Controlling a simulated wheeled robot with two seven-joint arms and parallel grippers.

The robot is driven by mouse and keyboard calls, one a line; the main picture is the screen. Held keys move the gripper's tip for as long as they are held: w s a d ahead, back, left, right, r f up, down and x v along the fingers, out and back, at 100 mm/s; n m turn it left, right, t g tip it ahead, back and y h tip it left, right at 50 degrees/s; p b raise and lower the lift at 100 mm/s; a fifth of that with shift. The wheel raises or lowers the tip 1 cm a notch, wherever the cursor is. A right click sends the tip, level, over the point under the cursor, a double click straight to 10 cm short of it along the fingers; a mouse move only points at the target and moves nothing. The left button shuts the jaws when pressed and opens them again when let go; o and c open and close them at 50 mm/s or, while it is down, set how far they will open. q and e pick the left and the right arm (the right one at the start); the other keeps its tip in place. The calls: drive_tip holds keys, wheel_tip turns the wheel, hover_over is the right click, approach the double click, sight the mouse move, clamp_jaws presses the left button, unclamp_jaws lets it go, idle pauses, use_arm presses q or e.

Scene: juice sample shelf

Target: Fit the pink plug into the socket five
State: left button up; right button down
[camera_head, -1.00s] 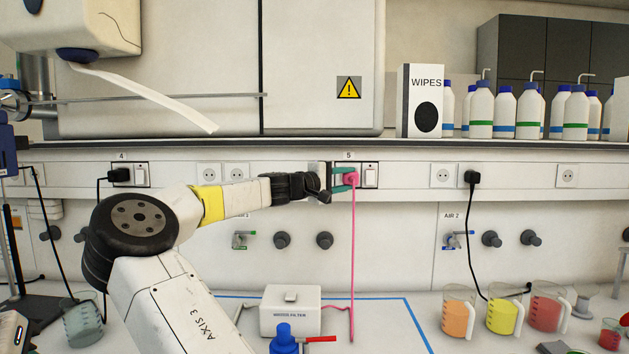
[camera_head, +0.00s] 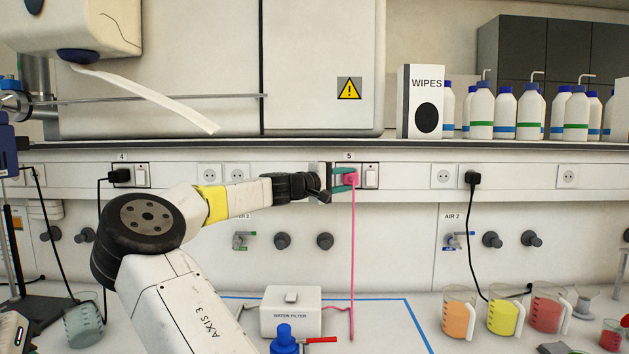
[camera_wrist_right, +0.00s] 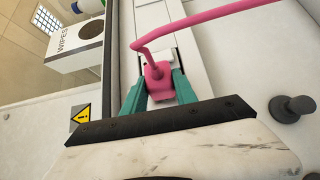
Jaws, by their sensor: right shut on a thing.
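The pink plug (camera_head: 351,179) is at socket five (camera_head: 371,175), on the wall strip under the label 5. My right gripper (camera_head: 346,179) is shut on the plug, with a green finger on each side of it. The right wrist view also shows the pink plug (camera_wrist_right: 158,80) between the two green fingers (camera_wrist_right: 160,92). The plug covers the socket opening, so I cannot tell whether it is seated or only against the face. Its pink cord hangs straight down toward the white water filter box (camera_head: 291,311). My left gripper is not in view.
A black plug (camera_head: 472,178) sits in a socket to the right, and another (camera_head: 120,175) is at socket 4. A shelf edge (camera_head: 450,143) runs above the strip. Beakers with coloured liquids (camera_head: 503,316) stand on the bench at right. Grey knobs (camera_head: 325,240) stick out below.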

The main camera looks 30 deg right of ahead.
drive_tip(key=shift+w+d, duration=0.5)
drive_tip(key=shift+w, duration=0.35)
idle(0.6)
drive_tip(key=c, duration=0.9)
unclamp_jaws()
drive_tip(key=shift+a, duration=0.1)
drive_tip(key=v, duration=0.7)
drive_tip(key=shift+a, duration=0.35)
drive_tip(key=shift+s, duration=0.2)
